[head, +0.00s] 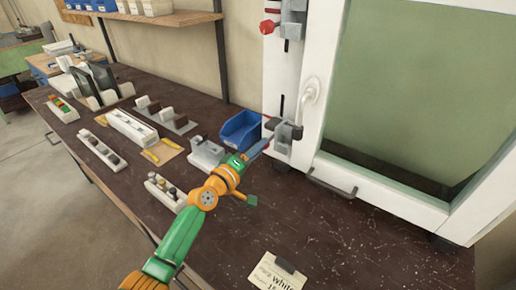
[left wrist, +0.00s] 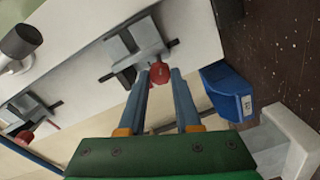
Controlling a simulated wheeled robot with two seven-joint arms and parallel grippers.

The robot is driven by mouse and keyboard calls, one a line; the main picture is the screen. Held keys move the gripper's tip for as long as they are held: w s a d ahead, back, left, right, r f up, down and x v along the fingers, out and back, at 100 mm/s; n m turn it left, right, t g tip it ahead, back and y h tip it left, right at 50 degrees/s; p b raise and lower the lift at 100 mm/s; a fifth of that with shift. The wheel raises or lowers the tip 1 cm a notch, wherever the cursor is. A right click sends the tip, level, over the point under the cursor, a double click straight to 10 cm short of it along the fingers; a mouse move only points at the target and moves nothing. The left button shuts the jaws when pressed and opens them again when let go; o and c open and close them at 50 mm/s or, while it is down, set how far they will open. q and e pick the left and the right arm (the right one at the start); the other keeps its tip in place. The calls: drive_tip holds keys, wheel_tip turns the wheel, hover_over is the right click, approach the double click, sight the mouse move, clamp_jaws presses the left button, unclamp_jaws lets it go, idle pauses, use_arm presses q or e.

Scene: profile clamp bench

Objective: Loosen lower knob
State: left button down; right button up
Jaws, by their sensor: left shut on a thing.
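The lower clamp (head: 284,136) is a grey block on the white frame (head: 312,130), low near the bench. Its red lower knob (left wrist: 160,73) shows in the left wrist view between the tips of my blue-grey fingers; in the head view it is hidden. My left gripper (head: 267,142) reaches the clamp from the lower left and is shut on this knob. The upper clamp (head: 290,22) has its own red knob (head: 268,27), which is apart from my gripper. My right gripper is not in view.
A blue bin (head: 240,130) stands just left of the clamp, close to my left gripper. A grey-white block (head: 206,153) and several trays with parts lie to the left. The framed green panel (head: 415,90) stands at right. A paper card (head: 277,271) lies in front.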

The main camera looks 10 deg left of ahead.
use_arm(q)
drive_tip(key=shift+n+p, duration=0.75)
drive_tip(key=shift+n, duration=3.95)
drive_tip(key=c, duration=0.6)
unclamp_jaws()
drive_tip(key=shift+w+d+f, duration=0.1)
drive_tip(key=v, duration=0.7)
drive_tip(key=shift+p, duration=0.4)
